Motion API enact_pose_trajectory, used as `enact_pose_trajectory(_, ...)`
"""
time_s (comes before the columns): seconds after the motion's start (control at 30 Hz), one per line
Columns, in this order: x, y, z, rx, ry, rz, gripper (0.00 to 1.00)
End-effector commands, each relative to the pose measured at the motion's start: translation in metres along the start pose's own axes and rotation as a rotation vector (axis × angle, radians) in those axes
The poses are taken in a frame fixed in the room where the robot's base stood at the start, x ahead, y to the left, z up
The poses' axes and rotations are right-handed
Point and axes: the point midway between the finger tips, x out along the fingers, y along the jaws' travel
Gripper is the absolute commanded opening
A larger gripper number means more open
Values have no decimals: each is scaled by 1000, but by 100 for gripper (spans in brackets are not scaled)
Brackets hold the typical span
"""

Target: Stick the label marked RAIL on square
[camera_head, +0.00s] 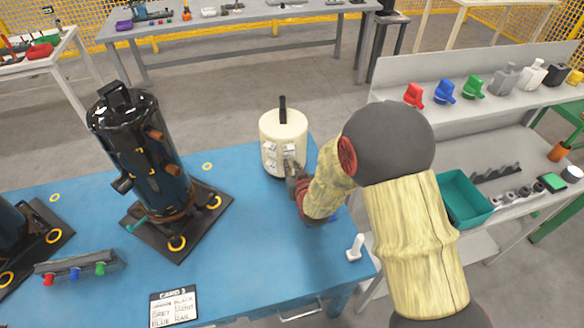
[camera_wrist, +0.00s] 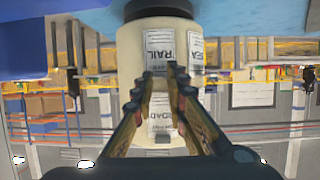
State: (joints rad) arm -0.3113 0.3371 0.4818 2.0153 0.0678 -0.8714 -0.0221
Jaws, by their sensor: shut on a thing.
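The RAIL label (camera_wrist: 160,48) is a white printed tag on the face of a cream canister (camera_head: 283,135), which also shows in the wrist view (camera_wrist: 128,55). My gripper (camera_head: 291,176) is at the canister's front. In the wrist view its fingertips (camera_wrist: 160,72) are closed at the edge of the RAIL label, which still lies against the canister. A second label (camera_wrist: 195,50) and a ROAD label (camera_wrist: 160,118) are on the same canister. A black compressor (camera_head: 142,150) stands upright on a dark pallet (camera_head: 150,232); no target square is clear.
A card marked CARD 3 (camera_head: 174,308) lies at the front of the blue table (camera_head: 240,235). A grey strip with coloured knobs (camera_head: 78,268) is at left. A small white tool (camera_head: 355,247) stands at the right edge. Shelves with a teal bin (camera_head: 462,200) are beyond.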

Motion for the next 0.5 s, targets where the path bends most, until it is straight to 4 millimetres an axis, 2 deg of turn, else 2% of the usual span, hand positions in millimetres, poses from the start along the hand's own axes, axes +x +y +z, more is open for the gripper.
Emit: enact_pose_trajectory(0.5,-4,0,2,0,0,-1,0)
